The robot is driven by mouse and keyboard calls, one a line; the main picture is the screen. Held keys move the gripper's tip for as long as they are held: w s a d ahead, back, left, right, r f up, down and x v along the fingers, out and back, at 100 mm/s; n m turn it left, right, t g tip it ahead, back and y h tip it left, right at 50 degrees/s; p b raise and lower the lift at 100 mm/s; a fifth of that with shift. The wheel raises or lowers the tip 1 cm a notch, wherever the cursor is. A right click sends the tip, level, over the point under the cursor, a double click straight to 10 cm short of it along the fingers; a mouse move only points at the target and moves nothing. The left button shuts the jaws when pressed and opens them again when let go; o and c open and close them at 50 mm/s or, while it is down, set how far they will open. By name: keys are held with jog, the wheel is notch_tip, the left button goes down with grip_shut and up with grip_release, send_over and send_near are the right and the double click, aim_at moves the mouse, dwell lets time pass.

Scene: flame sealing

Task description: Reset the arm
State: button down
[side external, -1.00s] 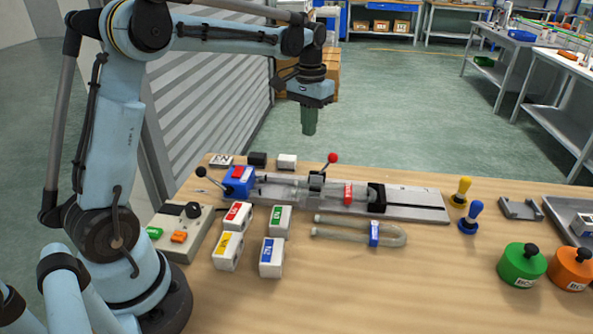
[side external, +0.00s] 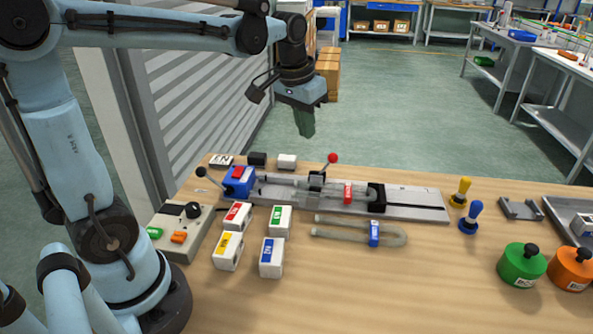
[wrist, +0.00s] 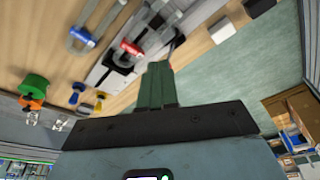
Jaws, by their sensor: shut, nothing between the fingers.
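My gripper (side external: 306,122) hangs above and behind the table's far edge in the side view, pointing down with a slight tilt. Its green fingers are together with nothing between them. They also show shut in the wrist view (wrist: 157,82). Below and in front of it, the sealing fixture (side external: 417,203) lies on the wooden table, with a blue end block (side external: 239,182), a red-knobbed lever (side external: 332,158) and a clear tube with a red label (side external: 348,193). The gripper is apart from all of these.
A U-shaped tube with a blue label (side external: 374,233) lies in front of the fixture. Several labelled white blocks (side external: 271,258) stand left of it. A control box (side external: 183,232) is at the left. Green (side external: 521,266) and orange (side external: 572,268) weights stand at the right.

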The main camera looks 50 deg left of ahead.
jog(key=s+d+f+m+t, duration=0.1)
jog(key=s+d+f+t, duration=0.3)
jog(key=s, duration=0.6)
jog(key=d, duration=0.2)
jog(key=shift+d+m, duration=0.3)
jog(key=shift+m, duration=0.1)
